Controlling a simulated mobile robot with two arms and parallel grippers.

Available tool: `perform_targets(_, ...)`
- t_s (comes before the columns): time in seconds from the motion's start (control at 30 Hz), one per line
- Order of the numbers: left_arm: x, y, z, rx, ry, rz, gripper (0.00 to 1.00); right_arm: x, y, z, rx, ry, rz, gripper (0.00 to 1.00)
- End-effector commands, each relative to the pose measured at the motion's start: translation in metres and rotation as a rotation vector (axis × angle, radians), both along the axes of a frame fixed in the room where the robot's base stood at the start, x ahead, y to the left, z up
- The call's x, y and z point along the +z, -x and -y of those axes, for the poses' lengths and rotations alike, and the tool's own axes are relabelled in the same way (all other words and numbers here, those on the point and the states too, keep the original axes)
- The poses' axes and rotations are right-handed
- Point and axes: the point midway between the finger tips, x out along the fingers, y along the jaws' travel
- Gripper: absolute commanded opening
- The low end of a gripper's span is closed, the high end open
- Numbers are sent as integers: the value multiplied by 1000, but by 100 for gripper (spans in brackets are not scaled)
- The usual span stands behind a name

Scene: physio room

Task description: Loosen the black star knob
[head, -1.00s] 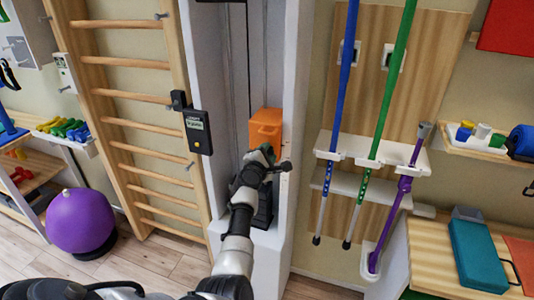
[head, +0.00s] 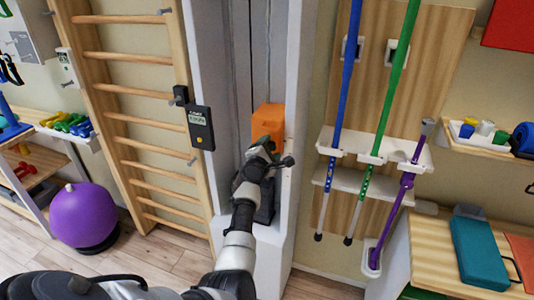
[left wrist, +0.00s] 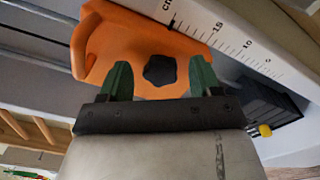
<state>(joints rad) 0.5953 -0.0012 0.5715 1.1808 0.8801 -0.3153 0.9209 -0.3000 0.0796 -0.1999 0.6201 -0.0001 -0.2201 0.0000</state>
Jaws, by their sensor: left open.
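The black star knob (left wrist: 160,70) shows in the left wrist view on the face of an orange block (left wrist: 125,40). The block also shows in the head view (head: 268,120), on a tall white column (head: 300,110); there the knob is hidden behind my gripper. My left gripper (left wrist: 161,80) is open and points at the block. Its green fingertips stand on either side of the knob, with a gap to it on both sides. I cannot tell how far the tips reach along the knob. My right gripper is not in view.
A white scale with cm marks (left wrist: 235,38) runs beside the block. Wooden wall bars (head: 140,95) stand left of the column, and a rack (head: 400,150) with blue, green and purple poles stands right.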

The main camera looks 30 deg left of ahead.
Motion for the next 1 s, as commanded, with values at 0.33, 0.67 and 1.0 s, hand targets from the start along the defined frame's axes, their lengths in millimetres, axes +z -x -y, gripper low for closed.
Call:
perform_targets(0.33,-1,44,12,0,1,0,64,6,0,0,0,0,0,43)
perform_targets(0.67,-1,92,23,0,-1,-1,64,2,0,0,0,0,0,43)
perform_targets(1.0,0,103,26,0,1,0,64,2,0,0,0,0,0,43)
